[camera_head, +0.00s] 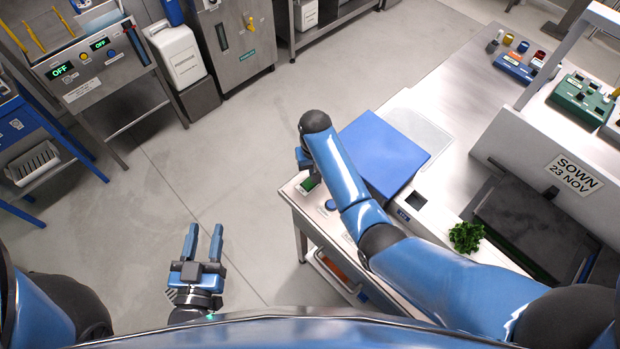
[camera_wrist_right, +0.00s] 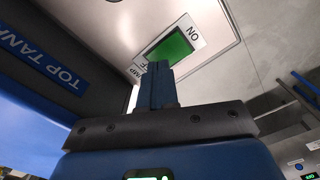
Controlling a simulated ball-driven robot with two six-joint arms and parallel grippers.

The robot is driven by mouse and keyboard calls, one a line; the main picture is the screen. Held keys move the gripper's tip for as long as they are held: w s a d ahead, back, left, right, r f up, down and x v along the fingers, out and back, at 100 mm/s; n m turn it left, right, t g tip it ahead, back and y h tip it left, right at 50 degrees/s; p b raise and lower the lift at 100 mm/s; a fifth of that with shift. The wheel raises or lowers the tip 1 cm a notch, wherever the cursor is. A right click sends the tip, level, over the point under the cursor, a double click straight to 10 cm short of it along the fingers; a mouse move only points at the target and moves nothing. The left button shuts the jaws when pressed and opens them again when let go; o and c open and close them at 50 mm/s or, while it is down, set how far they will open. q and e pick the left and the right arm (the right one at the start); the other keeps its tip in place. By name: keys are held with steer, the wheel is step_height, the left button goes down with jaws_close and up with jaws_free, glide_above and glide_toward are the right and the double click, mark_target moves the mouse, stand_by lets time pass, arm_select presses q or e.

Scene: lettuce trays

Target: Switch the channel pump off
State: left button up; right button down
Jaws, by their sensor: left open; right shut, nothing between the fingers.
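The pump switch is a green rocker in a white plate (camera_wrist_right: 200,38), set in a pale panel. "ON" is printed at its far end, and part of "PUMP" and "OFF" shows at its near end. The rocker (camera_wrist_right: 172,48) looks green; I cannot tell which way it is tipped. In the head view the switch (camera_head: 310,184) shows small beside my right wrist. My right gripper (camera_wrist_right: 158,70) is shut and empty, its fingertips at the switch's near end; contact is unclear. The head view mostly hides it behind the wrist. My left gripper (camera_head: 203,230) is open and empty above the floor.
A blue round button (camera_head: 331,205) is beside the switch. A blue box-like lid (camera_head: 383,155) stands behind it. A "TOP TANK" label (camera_wrist_right: 60,72) shows on the left. Lettuce (camera_head: 466,237) stands on the bench. A far control panel (camera_head: 95,62) shows "OFF" displays. The floor is clear.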

step_height(320, 180, up, 6)
steer(key=p, duration=0.4)
steer(key=shift+f+p, duration=0.25)
steer(key=shift+p, duration=0.1)
steer(key=shift+w, duration=0.1)
